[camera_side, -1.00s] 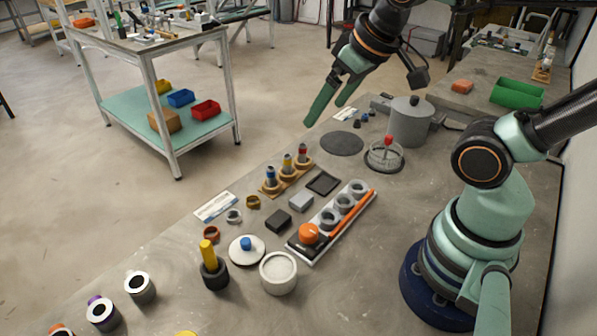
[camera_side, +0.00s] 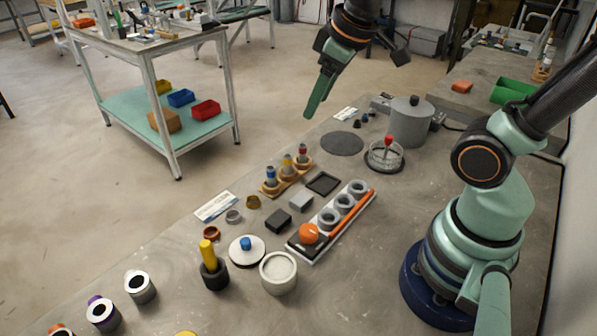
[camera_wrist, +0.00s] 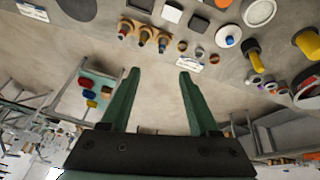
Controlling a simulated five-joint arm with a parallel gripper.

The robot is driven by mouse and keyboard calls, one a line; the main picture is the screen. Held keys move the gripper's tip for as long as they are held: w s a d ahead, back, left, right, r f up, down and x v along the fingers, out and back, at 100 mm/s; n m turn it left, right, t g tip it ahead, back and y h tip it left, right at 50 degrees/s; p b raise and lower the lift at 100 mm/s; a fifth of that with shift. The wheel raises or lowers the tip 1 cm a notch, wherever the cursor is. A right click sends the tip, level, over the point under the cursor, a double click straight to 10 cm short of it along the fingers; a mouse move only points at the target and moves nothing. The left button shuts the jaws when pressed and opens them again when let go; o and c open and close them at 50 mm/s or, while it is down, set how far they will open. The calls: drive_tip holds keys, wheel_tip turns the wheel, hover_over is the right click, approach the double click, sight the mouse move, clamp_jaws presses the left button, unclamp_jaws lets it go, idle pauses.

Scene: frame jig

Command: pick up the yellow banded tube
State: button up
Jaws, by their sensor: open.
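The yellow banded tube (camera_side: 287,165) stands in the middle of a wooden rack (camera_side: 272,190), between a blue banded tube (camera_side: 270,177) and a red banded tube (camera_side: 303,154). In the wrist view, the yellow banded tube (camera_wrist: 144,38) is the middle one of the three, beyond my fingertips. My gripper (camera_side: 310,108) is up in the air, behind and above the rack, apart from the tubes. In the wrist view, my gripper (camera_wrist: 159,74) has its two green fingers spread with nothing between them.
Near the rack are a dark shallow tray (camera_side: 323,184), a grey block (camera_side: 301,201) and a black block (camera_side: 278,221). A white holder with grey rings (camera_side: 345,204) lies to the right. A grey lidded pot (camera_side: 410,125) stands at the back. The bench's left edge is close to the rack.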

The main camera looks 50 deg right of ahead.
drive_tip(key=w+d+f+n+g, duration=0.2)
drive_tip(key=w+f+n, duration=0.1)
drive_tip(key=w+n, duration=0.35)
drive_tip(key=n+g, duration=0.3)
drive_tip(key=n, duration=0.3)
approach(287, 156)
wheel_tip(287, 156, down, 11)
drive_tip(key=shift+s+d+r, duration=0.1)
drive_tip(key=shift+s, duration=0.05)
clamp_jaws()
